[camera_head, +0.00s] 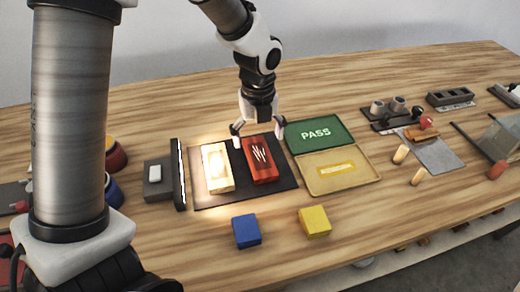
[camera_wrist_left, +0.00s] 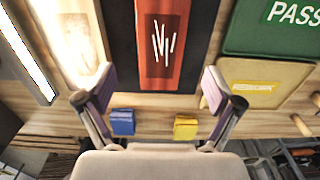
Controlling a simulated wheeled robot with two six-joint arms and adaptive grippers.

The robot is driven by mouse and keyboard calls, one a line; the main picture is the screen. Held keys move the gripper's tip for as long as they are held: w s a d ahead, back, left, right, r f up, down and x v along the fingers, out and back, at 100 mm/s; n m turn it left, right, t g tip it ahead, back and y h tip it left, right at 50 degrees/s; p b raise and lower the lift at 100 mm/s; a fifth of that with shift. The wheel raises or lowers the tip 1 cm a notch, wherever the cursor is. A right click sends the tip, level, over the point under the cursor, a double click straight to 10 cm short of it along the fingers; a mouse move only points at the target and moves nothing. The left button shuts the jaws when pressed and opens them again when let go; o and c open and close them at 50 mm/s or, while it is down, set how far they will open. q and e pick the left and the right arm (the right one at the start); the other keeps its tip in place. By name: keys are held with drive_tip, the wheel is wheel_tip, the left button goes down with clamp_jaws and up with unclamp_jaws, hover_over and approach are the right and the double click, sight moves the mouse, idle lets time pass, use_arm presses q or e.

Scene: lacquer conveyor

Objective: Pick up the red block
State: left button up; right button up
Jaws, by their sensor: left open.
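The red block (camera_head: 260,160) lies on a black mat (camera_head: 282,181). It has a dark top panel with white scratch-like marks. In the left wrist view the red block (camera_wrist_left: 178,82) lies upright in the picture, with its near end between the two fingers. My left gripper (camera_head: 259,130) is open and empty. It points down over the far end of the red block, one finger to each side, and no contact shows. It also shows in the left wrist view (camera_wrist_left: 153,87). My right gripper is not in view.
A brightly lit pale block (camera_head: 217,168) lies left of the red one, beside an upright light bar (camera_head: 179,174). Green PASS tray (camera_head: 320,133) and yellow tray (camera_head: 364,174) stand close on the right. Blue block (camera_head: 246,231) and yellow block (camera_head: 314,222) lie in front.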

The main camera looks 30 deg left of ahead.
sight(259, 155)
use_arm(q)
wheel_tip(259, 155, down, 6)
drive_tip(key=shift+w, duration=0.15)
drive_tip(key=shift+s+d+r, duration=0.15)
drive_tip(key=shift+s+r, duration=0.1)
drive_tip(key=shift+c, duration=0.6)
drive_tip(key=c, duration=1.2)
drive_tip(key=shift+w, duration=0.1)
